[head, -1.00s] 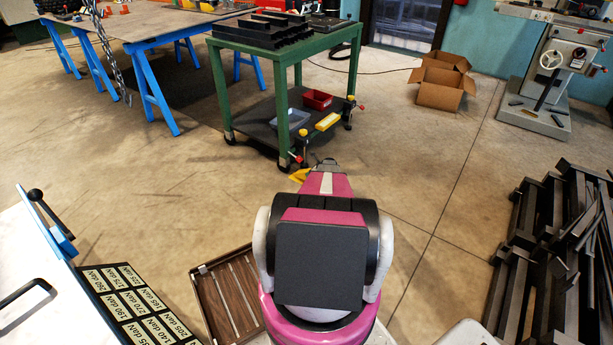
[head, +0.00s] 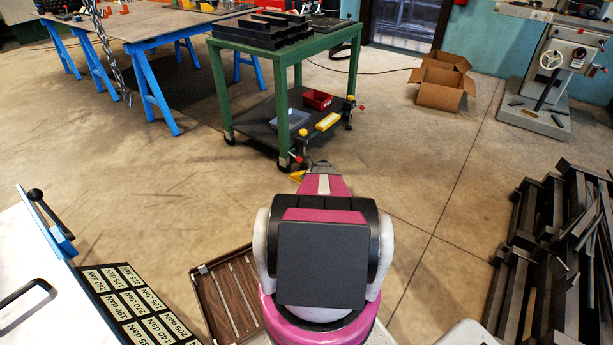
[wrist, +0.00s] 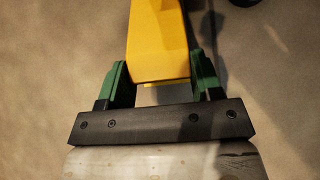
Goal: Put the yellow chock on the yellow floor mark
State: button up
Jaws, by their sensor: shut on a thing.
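The yellow chock (wrist: 158,42) fills the top middle of the wrist view, between the green fingers of my gripper (wrist: 160,78). The gripper is shut on it, and its far end runs out of the picture. A thin yellow strip shows under its near edge; I cannot tell whether it is chock or floor mark. In the head view my arm hides most of the gripper. A small yellow patch (head: 297,176) shows just left of the arm's tip; I cannot tell whether it is the chock or the mark. No floor mark is clearly visible.
A green cart (head: 283,50) stands just beyond the arm, with a red bin (head: 317,99) and a yellow piece (head: 327,121) on its lower shelf. Dark metal bars (head: 545,255) are stacked at right. A cardboard box (head: 440,92) lies farther back.

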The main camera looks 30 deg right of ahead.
jog(key=o, duration=1.2)
jog(key=shift+s+r, duration=0.15)
jog(key=shift+r, duration=0.1)
jog(key=v, duration=1.2)
jog(key=s+a+r+n+g, duration=0.25)
jog(key=a+r+n, duration=0.45)
jog(key=a, duration=0.6)
jog(key=s+a+r+n+g, duration=0.1)
jog(key=s+a+r+n, duration=0.3)
jog(key=a+r, duration=0.7)
jog(key=s+a+r+n+g, duration=0.2)
jog(key=s+a+r+n, duration=0.3)
jog(key=a, duration=0.9)
jog(key=s+a+r+n+g+h, duration=0.2)
jog(key=s+a+r+n+h, duration=0.1)
jog(key=s+a+r+n, duration=1.2)
jog(key=s+a+r, duration=0.3)
jog(key=s+a, duration=0.2)
jog(key=s, duration=0.2)
jog(key=shift+n+g+h, duration=0.3)
jog(key=shift+g, duration=0.05)
